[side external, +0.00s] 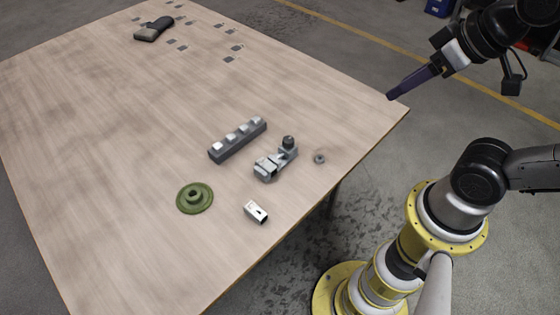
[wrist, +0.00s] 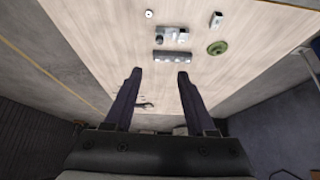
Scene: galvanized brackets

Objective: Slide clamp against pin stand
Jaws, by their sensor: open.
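The clamp, which I take to be the grey metal piece with a dark knob (side external: 268,168), lies near the table's right edge. It also shows at the top of the wrist view (wrist: 180,35). The likely pin stand is a dark bar with several pale pegs on top (side external: 237,142), lying just left of the clamp with a narrow gap between them. In the wrist view the bar (wrist: 172,58) is below the clamp. My gripper (side external: 392,96) is open and empty, raised near the table's right corner, well away from both. Its two spread fingers show in the wrist view (wrist: 160,73).
A green flanged disc (side external: 195,199), a small pale metal block (side external: 255,212) and a small grey ring (side external: 319,158) lie around the clamp. A dark object (side external: 153,29) and several small flat plates (side external: 182,48) lie at the far end. The table's middle is clear.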

